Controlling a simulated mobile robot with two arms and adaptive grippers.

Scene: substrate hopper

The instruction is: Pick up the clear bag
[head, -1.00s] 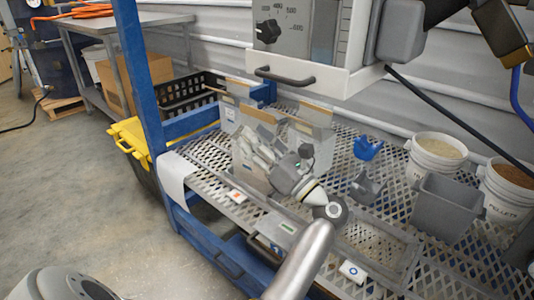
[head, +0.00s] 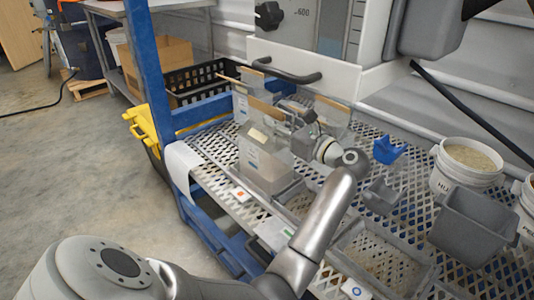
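Several clear bags with tan top strips stand close together on the mesh shelf, left of centre. The front clear bag (head: 265,165) is upright, with a small label on its face. Another clear bag (head: 333,115) shows behind and to the right, and more stand at the back left. My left arm reaches up from the bottom. Its gripper (head: 297,118) is among the bags, at the upper right of the front one. The bags and wrist partly hide its fingers, so I cannot tell whether it touches or grips a bag. My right gripper is not in view.
A grey bin (head: 470,228), a white pellet bucket (head: 465,165) and a blue scoop (head: 388,150) stand on the right. A white machine with a handle (head: 284,75) overhangs the back. A blue post (head: 146,70) and black crate (head: 205,85) are left.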

